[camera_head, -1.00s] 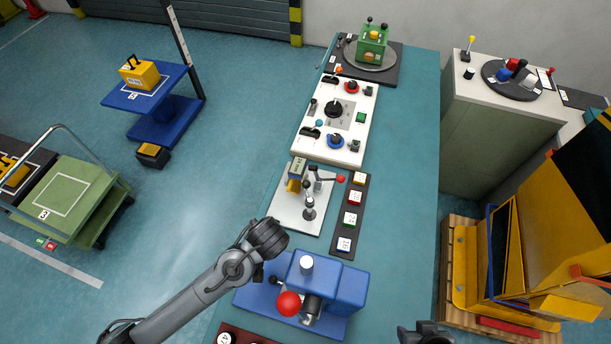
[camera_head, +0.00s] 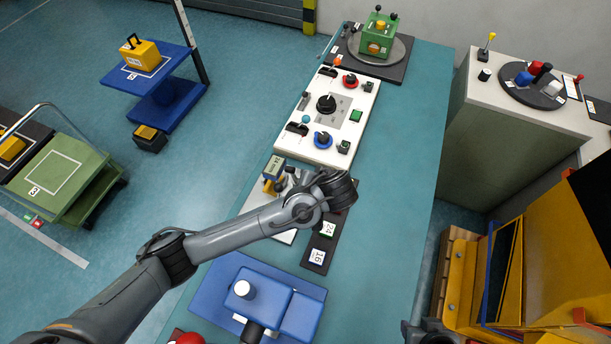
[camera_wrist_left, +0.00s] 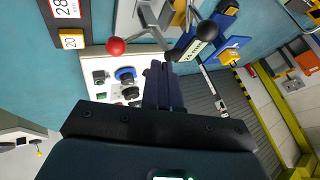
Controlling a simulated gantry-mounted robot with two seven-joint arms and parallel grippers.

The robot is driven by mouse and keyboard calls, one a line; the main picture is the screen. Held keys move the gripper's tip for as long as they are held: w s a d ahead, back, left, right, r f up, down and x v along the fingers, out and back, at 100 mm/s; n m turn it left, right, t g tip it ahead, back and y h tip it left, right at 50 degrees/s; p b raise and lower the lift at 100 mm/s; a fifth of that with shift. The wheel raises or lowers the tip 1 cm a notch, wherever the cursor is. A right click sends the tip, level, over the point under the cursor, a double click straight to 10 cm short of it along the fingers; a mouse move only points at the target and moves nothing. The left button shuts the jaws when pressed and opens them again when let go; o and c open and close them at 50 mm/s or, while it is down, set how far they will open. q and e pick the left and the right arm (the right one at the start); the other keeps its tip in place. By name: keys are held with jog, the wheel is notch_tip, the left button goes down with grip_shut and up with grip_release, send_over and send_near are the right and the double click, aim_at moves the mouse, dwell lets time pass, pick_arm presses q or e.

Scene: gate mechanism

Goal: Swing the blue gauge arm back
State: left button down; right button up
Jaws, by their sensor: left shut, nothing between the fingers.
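The gauge arm appears to be the small blue-grey block with a pale label (camera_head: 273,170) on the metal fixture plate (camera_head: 254,199), past the blue machine. In the left wrist view the labelled block (camera_wrist_left: 194,50) is right of the fingertips; contact cannot be told. A lever's red ball (camera_wrist_left: 116,46) and a black ball (camera_wrist_left: 207,30) flank the plate there. My left gripper (camera_wrist_left: 160,68) is shut and empty, just below the fixture in that view. In the head view my left forearm covers much of the fixture and the fingers are hidden. My right gripper (camera_head: 428,333) is only partly visible at the bottom edge.
A blue machine (camera_head: 258,300) stands nearer on the bench. A white control panel (camera_head: 325,120) with knobs lies beyond the fixture. A dark strip with number blocks (camera_head: 320,240) lies right of it. The bench's right side (camera_head: 395,170) is clear.

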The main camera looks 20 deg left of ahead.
aim_at(277, 179)
pick_arm(q)
jog(key=w+a+f+p, duration=0.1)
jog(key=w+a+f, duration=0.2)
jog(key=a+f, duration=0.4)
jog(key=shift+w+a+f+p, duration=0.15)
jog(key=shift+w+a+p, duration=0.2)
jog(key=shift+a, duration=0.4)
pick_arm(e)
jog(key=shift+s+a+r, duration=0.25)
jog(key=shift+s+r, duration=0.15)
jog(key=shift+r, duration=0.3)
